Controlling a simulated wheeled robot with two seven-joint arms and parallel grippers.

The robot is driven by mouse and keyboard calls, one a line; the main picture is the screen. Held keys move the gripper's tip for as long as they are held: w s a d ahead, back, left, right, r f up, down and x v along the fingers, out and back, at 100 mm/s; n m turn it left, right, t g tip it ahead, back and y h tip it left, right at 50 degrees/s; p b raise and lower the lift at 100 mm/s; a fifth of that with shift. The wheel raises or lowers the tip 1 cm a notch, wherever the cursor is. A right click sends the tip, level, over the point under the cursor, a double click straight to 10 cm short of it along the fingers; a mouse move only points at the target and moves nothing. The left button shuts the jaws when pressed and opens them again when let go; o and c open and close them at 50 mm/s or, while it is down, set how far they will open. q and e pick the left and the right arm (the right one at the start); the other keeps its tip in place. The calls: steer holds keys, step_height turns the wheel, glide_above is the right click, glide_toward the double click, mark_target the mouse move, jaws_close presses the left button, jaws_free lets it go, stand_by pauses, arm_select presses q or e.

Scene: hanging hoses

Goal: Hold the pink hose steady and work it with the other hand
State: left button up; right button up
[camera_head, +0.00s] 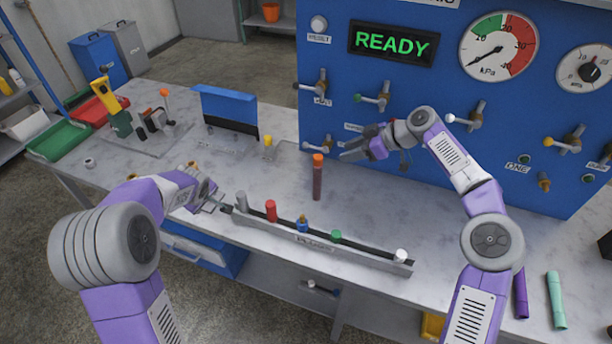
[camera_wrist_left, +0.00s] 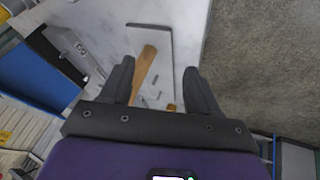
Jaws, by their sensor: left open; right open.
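I cannot make out a pink hose in either view. A dark red tube (camera_head: 317,182) with an orange top stands upright at mid-bench. A purple tube (camera_head: 521,295) and a mint tube (camera_head: 557,300) lie at the bench's right front. My left gripper (camera_head: 220,204) is at the left end of the plug rail. In the left wrist view the left gripper (camera_wrist_left: 159,68) is open, with a tan rod (camera_wrist_left: 145,70) visible beyond and between its fingers. My right gripper (camera_head: 354,145) is open and empty in front of the blue panel, right of the red tube.
A long rail (camera_head: 330,245) with several coloured plugs runs along the bench front. The blue panel (camera_head: 400,85) has valves, gauges and a READY display. A blue upright board (camera_head: 229,108) and a green tray (camera_head: 58,140) are farther left. Bare bench lies right of the red tube.

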arm_select(q)
steer(key=w+d+r+m+t+h, duration=0.25)
steer(key=w+d+r+m, duration=0.25)
steer(key=d, duration=0.4)
steer(key=m+t+h, duration=0.3)
steer(key=m+h, duration=0.5)
steer(key=m, duration=0.5)
glide_toward(316, 172)
steer(key=w+d+f, duration=0.2)
steer(key=w+f, duration=0.1)
steer(key=w, duration=0.1)
steer(key=shift+w+d+r+m, duration=0.15)
steer(key=shift+w+r+m, duration=0.05)
steer(key=shift+r+m, duration=0.1)
steer(key=shift+w+d, duration=0.15)
steer(key=shift+d, duration=0.1)
steer(key=shift+x, duration=3.55)
